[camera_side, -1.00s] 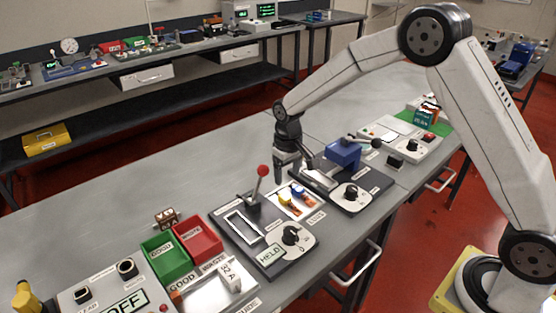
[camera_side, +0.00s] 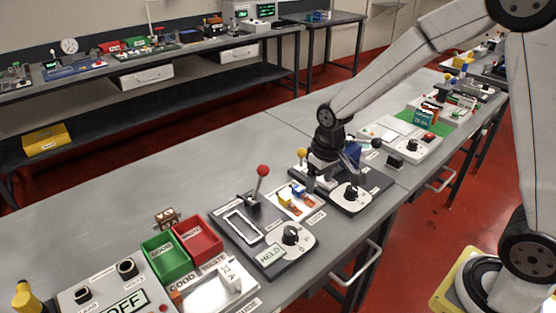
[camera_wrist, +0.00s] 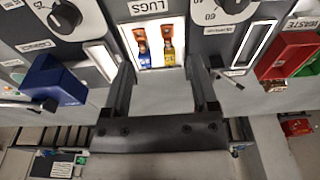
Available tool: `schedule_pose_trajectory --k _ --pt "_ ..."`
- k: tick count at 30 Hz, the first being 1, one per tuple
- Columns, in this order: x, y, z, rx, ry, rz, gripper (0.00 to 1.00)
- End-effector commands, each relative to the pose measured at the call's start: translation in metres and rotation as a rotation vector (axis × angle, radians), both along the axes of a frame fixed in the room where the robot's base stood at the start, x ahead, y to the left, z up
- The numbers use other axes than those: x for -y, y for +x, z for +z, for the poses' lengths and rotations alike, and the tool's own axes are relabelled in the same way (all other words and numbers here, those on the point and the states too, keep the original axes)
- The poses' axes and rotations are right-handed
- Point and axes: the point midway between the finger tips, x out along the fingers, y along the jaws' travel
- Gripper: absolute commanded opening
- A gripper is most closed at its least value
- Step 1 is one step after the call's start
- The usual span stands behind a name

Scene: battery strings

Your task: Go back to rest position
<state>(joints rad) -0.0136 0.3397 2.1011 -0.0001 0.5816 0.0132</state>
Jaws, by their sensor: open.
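My gripper (camera_side: 330,178) hangs fingers down over the bench, just right of the lugs tray (camera_side: 297,205), near the grey station with a dial. Its two fingers also show in the wrist view (camera_wrist: 160,98), spread apart with nothing between them. The tray holds a blue lug (camera_wrist: 145,48) and a yellow lug (camera_wrist: 172,48), ahead of the fingers in the wrist view. In the side view my gripper partly hides the blue block (camera_side: 354,153) and the station beneath it.
A red-knobbed lever (camera_side: 261,172) stands on the station marked HELD. A yellow-topped post (camera_side: 301,155) rises beside my gripper. Green (camera_side: 150,250) and red (camera_side: 216,243) bins lie to the left. Bare bench (camera_side: 130,190) lies behind the stations.

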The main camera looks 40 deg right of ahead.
Motion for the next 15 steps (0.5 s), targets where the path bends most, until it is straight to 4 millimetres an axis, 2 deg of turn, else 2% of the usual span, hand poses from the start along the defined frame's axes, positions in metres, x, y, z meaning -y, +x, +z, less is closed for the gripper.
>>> schedule_pose_trajectory --k 1,9,15 --pt "0.001 -0.013 0.003 0.012 0.0 -0.001 0.75" --pt "0.004 -0.075 0.007 0.075 -0.001 -0.001 0.75" --pt "0.005 -0.106 0.005 0.105 -0.001 -0.001 0.75"
